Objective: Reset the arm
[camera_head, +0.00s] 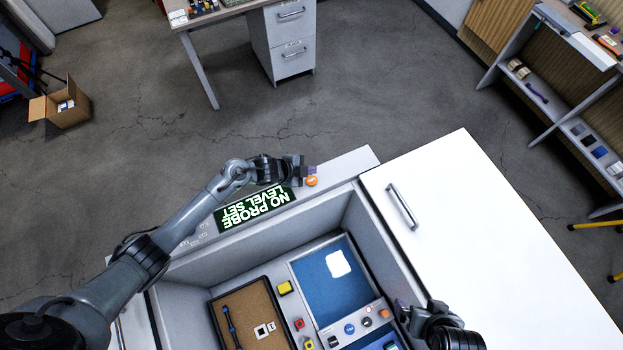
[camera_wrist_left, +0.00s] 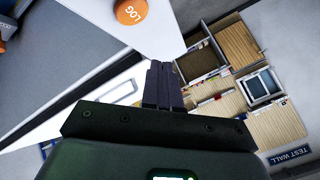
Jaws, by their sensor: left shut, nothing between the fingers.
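My left arm comes in from the left in the head view and reaches over the rim of the grey bench. Its gripper (camera_head: 307,169) is shut and empty, close to an orange button (camera_head: 312,181) on the rim. In the left wrist view the shut fingers (camera_wrist_left: 162,85) show dark and side by side, and the orange button (camera_wrist_left: 130,12), marked LOG, lies beyond and apart from them. My right gripper (camera_head: 403,310) is at the bottom of the head view beside the sunken work area; its finger opening is not clear.
A green sign (camera_head: 240,213) reading NO PROBE LEVEL SET sits on the rim. The sunken area holds a blue panel (camera_head: 318,281), a brown board (camera_head: 252,306) and a yellow button (camera_head: 285,288). A white cover with a handle (camera_head: 402,206) lies to the right. The cover top is clear.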

